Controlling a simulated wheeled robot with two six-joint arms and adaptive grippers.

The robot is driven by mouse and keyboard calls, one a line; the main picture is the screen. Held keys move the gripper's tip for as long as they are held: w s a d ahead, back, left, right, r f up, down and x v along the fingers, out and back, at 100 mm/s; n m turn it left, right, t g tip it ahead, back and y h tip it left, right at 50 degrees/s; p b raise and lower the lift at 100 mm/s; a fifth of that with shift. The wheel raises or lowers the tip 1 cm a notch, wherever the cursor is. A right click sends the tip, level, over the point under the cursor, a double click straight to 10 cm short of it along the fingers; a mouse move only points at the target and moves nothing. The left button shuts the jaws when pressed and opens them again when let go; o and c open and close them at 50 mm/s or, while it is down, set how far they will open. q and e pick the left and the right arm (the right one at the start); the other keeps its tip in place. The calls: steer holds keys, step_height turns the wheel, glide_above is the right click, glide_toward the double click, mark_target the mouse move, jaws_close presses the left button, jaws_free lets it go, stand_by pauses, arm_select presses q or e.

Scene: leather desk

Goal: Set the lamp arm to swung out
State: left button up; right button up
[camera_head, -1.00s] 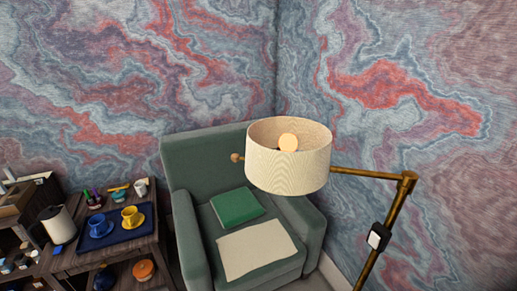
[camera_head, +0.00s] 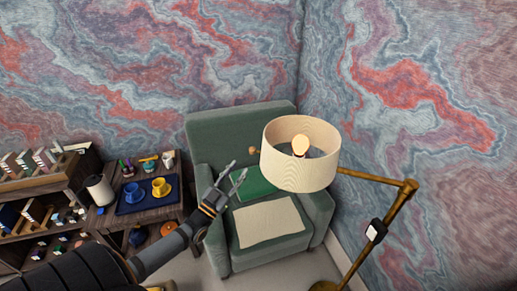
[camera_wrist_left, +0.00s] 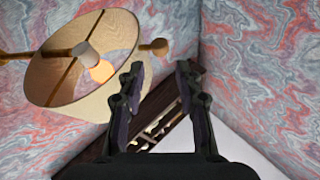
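The floor lamp has a cream drum shade (camera_head: 300,168) with a lit-coloured bulb inside, on a brass arm (camera_head: 372,178) that reaches left from the top of a slanted brass pole (camera_head: 392,208). A small round knob (camera_head: 253,150) sticks out on the left of the shade. The shade (camera_wrist_left: 75,70) and knob (camera_wrist_left: 156,47) also show in the left wrist view. My left gripper (camera_head: 233,175) is open and empty, apart from the shade, below and left of the knob in the head view. Its spread fingers (camera_wrist_left: 160,75) show in the wrist view. My right gripper is not in view.
A green armchair (camera_head: 240,125) with a green cushion and a cream cloth (camera_head: 268,222) stands under the shade. At left, a side table holds a blue tray (camera_head: 127,208) with cups; shelves (camera_head: 40,190) stand beyond it. Patterned walls meet behind the chair.

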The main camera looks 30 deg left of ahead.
mark_target(253, 151)
arm_select(q)
steer(key=p+x, duration=0.1)
steer(key=x, duration=0.8)
steer(key=shift+w, duration=0.35)
jaws_close()
steer(key=shift+s, duration=0.1)
